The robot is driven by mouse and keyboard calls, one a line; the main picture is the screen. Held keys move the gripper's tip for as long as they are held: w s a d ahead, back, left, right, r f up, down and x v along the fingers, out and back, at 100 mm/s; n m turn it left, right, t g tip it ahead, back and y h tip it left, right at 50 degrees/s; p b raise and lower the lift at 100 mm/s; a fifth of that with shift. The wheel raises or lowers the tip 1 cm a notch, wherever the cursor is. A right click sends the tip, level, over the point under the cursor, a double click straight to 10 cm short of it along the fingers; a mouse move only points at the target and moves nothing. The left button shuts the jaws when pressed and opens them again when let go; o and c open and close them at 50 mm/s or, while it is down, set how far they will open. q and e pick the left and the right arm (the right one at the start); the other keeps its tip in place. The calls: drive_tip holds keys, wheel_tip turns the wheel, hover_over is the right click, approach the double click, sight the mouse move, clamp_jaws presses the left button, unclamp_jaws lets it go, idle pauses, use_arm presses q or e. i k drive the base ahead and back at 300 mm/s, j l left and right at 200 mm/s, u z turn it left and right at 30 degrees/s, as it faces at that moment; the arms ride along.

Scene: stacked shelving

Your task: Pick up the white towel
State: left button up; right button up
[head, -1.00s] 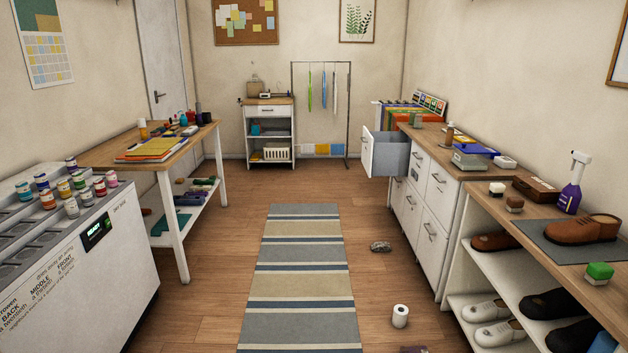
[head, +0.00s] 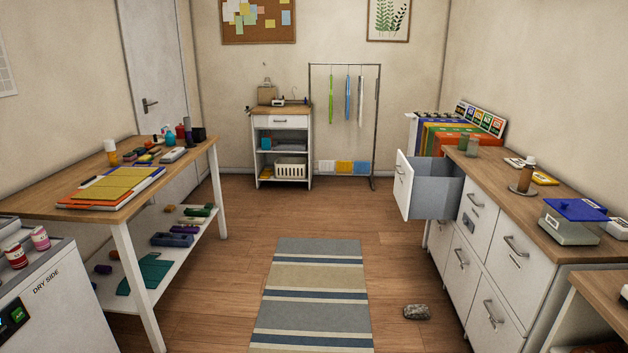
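A thin white strip (head: 361,100) hangs at the right of the metal rack (head: 375,120) by the back wall, beside a blue strip (head: 347,98) and a green strip (head: 331,100). I cannot tell whether the white strip is a towel. A small white panel (head: 326,167) shows low behind the rack, next to yellow and blue ones; I cannot tell if it is cloth. No other clear white towel shows. Neither of my grippers is in view.
A striped rug (head: 312,290) lies along the open aisle. A grey crumpled lump (head: 416,312) lies right of it. An open drawer (head: 430,188) juts out from the right cabinet (head: 500,260). A worktable (head: 120,205) stands left, and a small shelf cart (head: 283,148) stands at the back.

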sight(417, 311)
drive_tip(key=i+z, duration=0.15)
drive_tip(key=i, duration=0.55)
drive_tip(key=i+j+z, duration=0.15)
drive_tip(key=i, duration=0.5)
drive_tip(key=i+j+z, duration=0.15)
drive_tip(key=i, duration=0.55)
